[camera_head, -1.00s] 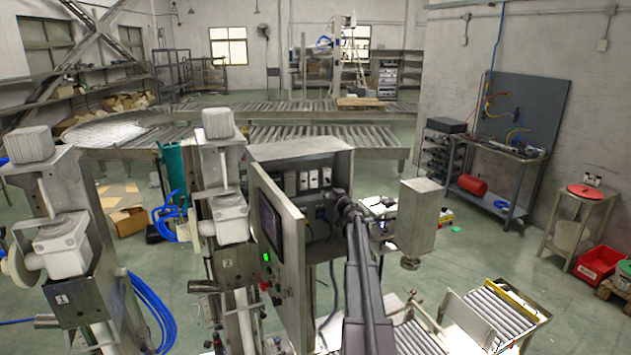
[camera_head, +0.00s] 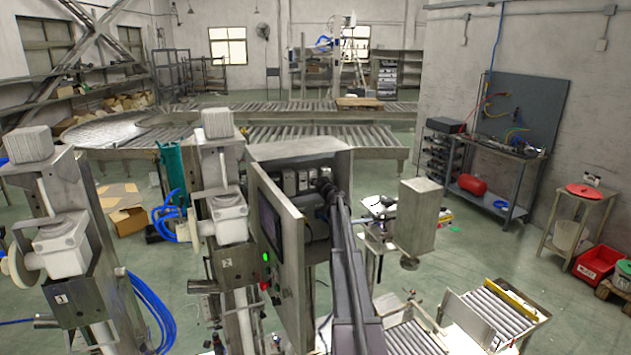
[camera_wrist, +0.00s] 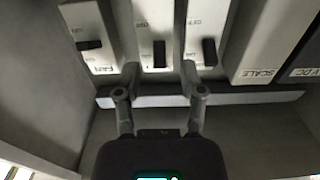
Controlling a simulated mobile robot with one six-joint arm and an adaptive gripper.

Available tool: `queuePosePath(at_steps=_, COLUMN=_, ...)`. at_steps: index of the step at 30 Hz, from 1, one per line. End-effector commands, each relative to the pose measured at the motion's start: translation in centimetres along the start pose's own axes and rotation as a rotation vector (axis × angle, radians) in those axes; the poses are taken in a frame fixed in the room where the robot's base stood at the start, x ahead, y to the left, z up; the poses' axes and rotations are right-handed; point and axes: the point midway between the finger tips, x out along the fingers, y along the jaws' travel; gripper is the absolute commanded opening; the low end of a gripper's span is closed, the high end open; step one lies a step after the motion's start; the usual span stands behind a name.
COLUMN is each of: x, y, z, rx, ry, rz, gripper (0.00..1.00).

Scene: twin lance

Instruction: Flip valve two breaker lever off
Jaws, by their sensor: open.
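A row of white breakers shows in the wrist view: a left one labelled FAN (camera_wrist: 88,32), a middle one (camera_wrist: 155,28) and a right one (camera_wrist: 207,28). The labels of the middle and right ones are too small to read, so I cannot tell which is valve two. The left breaker's black lever (camera_wrist: 90,45) lies sideways; the middle lever (camera_wrist: 159,53) and right lever (camera_wrist: 209,52) point along their breakers, towards my gripper. My gripper (camera_wrist: 160,75) is open and empty, its fingers on either side of the middle breaker's lower end. Contact cannot be told.
The breakers sit inside an open grey cabinet (camera_head: 320,150), whose door (camera_head: 278,225) stands open at the left. SCALE (camera_wrist: 265,40) and VDC (camera_wrist: 305,62) blocks are at the right. A ledge (camera_wrist: 230,98) runs below the breakers. A grey box (camera_head: 415,215) hangs right of the cabinet.

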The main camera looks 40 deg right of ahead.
Motion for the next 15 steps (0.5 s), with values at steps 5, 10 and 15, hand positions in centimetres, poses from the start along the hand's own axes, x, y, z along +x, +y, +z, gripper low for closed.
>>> queuePosePath(at_steps=5, x=1.27, y=0.04, z=0.00, rx=0.000, ry=0.000, rz=0.001, gripper=0.51)
queuePosePath(at_steps=10, x=1.48, y=-0.01, z=0.00, rx=0.000, ry=0.000, rz=0.000, gripper=0.51)
queuePosePath(at_steps=15, x=1.46, y=-0.05, z=0.00, rx=0.000, ry=0.000, rz=0.000, gripper=0.51)
